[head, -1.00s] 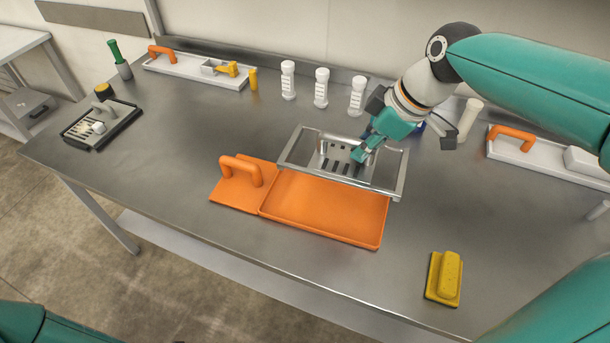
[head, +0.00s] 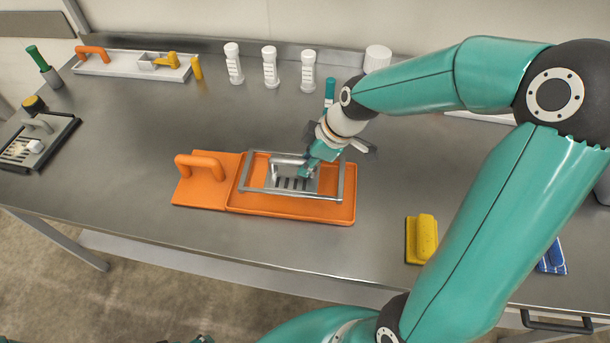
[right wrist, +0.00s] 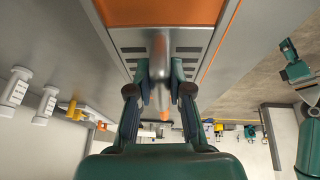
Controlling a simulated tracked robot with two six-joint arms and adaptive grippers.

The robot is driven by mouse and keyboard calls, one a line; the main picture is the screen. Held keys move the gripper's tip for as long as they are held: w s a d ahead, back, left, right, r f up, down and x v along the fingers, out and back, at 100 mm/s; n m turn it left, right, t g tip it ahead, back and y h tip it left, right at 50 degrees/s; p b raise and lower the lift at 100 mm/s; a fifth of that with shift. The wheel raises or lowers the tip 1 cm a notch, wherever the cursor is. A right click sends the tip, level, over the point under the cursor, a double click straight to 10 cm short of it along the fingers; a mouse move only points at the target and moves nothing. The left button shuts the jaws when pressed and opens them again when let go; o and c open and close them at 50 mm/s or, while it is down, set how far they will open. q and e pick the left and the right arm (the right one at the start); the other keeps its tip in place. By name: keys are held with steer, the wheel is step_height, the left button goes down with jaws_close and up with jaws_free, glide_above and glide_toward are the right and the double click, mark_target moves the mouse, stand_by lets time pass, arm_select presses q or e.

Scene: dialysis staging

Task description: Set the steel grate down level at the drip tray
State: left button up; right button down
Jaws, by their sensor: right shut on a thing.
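The steel grate (head: 292,184) is a metal frame with a slotted middle plate and a raised bar handle. In the head view it lies over the orange drip tray (head: 300,211), inside the tray's outline and looking about level. I cannot tell whether it touches the tray floor. My right gripper (head: 307,171) is shut on the grate's handle from above. In the right wrist view, the fingers (right wrist: 160,88) close on the handle (right wrist: 159,58), with the slotted plate (right wrist: 130,48) beyond. My left gripper is not clearly in view.
An orange handle (head: 203,165) stands on the tray's left part. A yellow sponge block (head: 426,238) lies to the right. White bottles (head: 270,67) and a white tray (head: 122,64) stand at the back. A black tray (head: 40,142) sits far left. The bench in front is clear.

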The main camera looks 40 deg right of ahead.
steer(key=shift+f, duration=2.35)
steer(key=c, duration=1.1)
jaws_free()
steer(key=shift+r, duration=0.15)
steer(key=v, duration=1.1)
steer(key=shift+s+d+r, duration=0.15)
steer(key=shift+r, duration=0.2)
